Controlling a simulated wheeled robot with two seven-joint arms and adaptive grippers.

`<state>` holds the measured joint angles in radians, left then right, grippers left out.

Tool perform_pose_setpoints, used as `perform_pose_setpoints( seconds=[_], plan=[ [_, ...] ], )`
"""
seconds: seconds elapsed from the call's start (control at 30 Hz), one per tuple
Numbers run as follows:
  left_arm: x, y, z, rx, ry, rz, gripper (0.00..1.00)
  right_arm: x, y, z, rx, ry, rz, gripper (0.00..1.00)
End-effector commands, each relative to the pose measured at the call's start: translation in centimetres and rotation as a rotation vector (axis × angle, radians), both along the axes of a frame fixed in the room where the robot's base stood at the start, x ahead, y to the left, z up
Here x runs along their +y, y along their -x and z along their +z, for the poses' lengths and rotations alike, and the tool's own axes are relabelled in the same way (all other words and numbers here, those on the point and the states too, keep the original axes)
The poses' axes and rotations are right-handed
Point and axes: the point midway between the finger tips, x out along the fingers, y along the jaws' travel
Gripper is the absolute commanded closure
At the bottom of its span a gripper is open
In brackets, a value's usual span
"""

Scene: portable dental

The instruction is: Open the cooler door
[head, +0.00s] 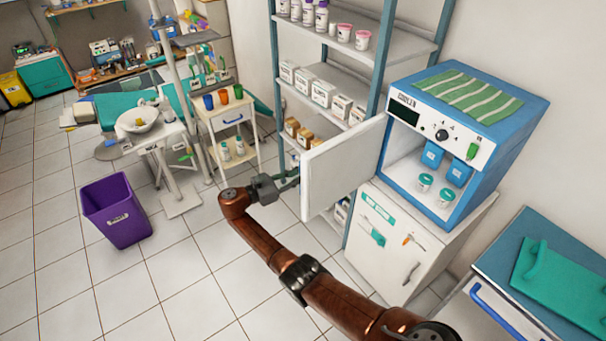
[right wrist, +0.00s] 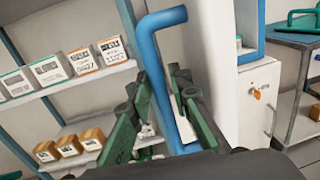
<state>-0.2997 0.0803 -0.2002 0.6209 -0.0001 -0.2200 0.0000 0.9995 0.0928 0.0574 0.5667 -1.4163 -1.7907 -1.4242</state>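The cooler (head: 500,107) is a blue box with a white front panel, a knob and a striped towel on top. Its white door (head: 341,165) stands wide open, swung out to the left, so the inside shows. Two blue packs (head: 459,172) and two green-lidded jars (head: 425,182) are inside. My right gripper (head: 289,180) is at the outer side of the door, near its free edge. In the right wrist view the blue door handle (right wrist: 166,70) runs between its green fingers, which close on it from both sides. The door hides the handle in the head view. My left gripper is out of view.
A metal shelf (head: 340,73) with boxes and bottles stands close behind the door. The cooler sits on a white cabinet (head: 395,240). A blue cart (head: 540,275) is at right. A purple bin (head: 117,212) and clear tiled floor lie to the left.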

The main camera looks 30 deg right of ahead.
Motion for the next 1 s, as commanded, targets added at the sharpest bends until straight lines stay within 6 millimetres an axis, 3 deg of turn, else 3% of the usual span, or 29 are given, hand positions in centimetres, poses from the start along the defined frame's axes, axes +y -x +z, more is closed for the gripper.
perform_pose_setpoints(
  seconds=[0.27, 0.67, 1.0],
  plan=[
    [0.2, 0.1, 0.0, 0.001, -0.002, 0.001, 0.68, 1.4, -0.3, 0.0, -0.001, -0.001, 0.006, 0.82],
    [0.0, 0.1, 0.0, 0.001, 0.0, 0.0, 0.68, 9.7, -0.9, 0.1, 0.002, 0.002, 0.005, 0.82],
    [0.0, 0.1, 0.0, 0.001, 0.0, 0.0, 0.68, 11.8, -1.1, 0.0, 0.001, 0.0, 0.001, 0.82]
  ],
)
